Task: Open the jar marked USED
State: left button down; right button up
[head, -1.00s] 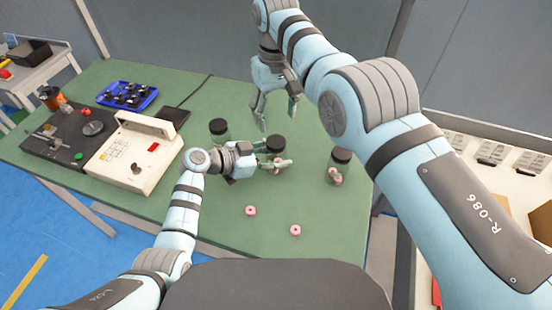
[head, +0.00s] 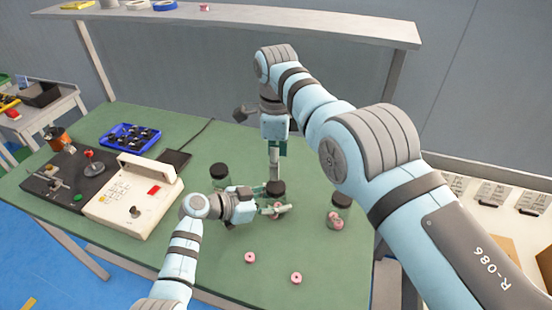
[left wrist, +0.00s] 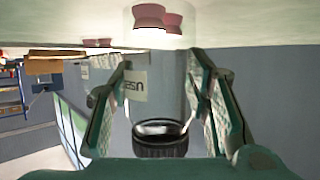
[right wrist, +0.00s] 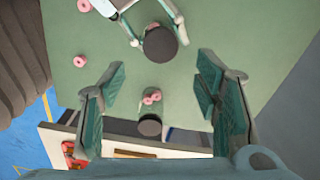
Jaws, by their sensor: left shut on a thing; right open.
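The USED jar is clear with a black lid (head: 276,187). Its label (left wrist: 135,85) shows in the left wrist view, where the lid (left wrist: 160,140) is at the bottom and pink coils (left wrist: 150,16) are at the top. My left gripper (head: 277,209) is shut around the jar's body, below the lid, and the jar stands upright on the green table. My right gripper (head: 274,177) is open and points down just above the lid. In the right wrist view the held jar's lid (right wrist: 160,43) lies beyond the open fingers (right wrist: 165,90). The lid is on the jar.
Two other black-lidded jars stand on the table, one at back left (head: 220,173) and one at right (head: 340,208) with pink coils. Two loose pink coils (head: 250,257) lie in front. A winding machine (head: 133,200) and a blue tray (head: 131,137) are at left.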

aim_at(277, 186)
jog(key=shift+m, duration=0.9)
jog(key=shift+f+m, duration=0.25)
jog(key=shift+m, duration=0.05)
notch_tip(277, 186, down, 8)
jog(key=shift+r, duration=0.2)
jog(key=c, duration=1.2)
jog(key=n, duration=1.3)
jog(key=shift+r, duration=0.1)
